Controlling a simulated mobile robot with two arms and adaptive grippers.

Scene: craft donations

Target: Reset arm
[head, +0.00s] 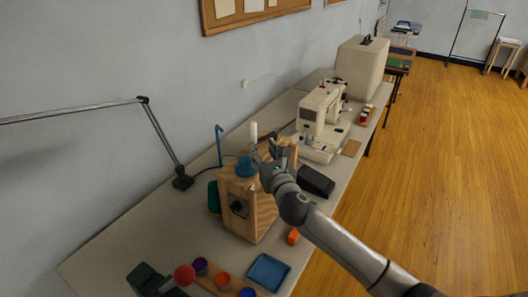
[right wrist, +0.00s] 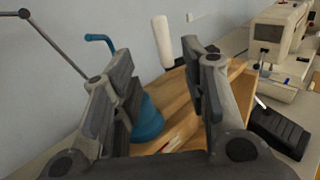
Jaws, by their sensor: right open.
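My right gripper (head: 267,155) reaches in from the lower right and is over the wooden box (head: 236,217) on the long table. In the right wrist view its two fingers (right wrist: 158,80) are spread apart with nothing held between them. Beyond them are the box's wooden top (right wrist: 180,95), a blue rounded thing (right wrist: 147,122) partly behind the left finger, and a white upright cylinder (right wrist: 163,40). In the head view the blue thing (head: 243,168) sits on the box, left of the gripper.
A sewing machine (head: 318,115) and a large beige case (head: 358,68) stand farther back on the table (head: 120,240). A black pedal-like thing (head: 316,181) lies right of the box. A lamp arm (head: 160,128) rises at left. A blue tray (head: 268,271) lies in front.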

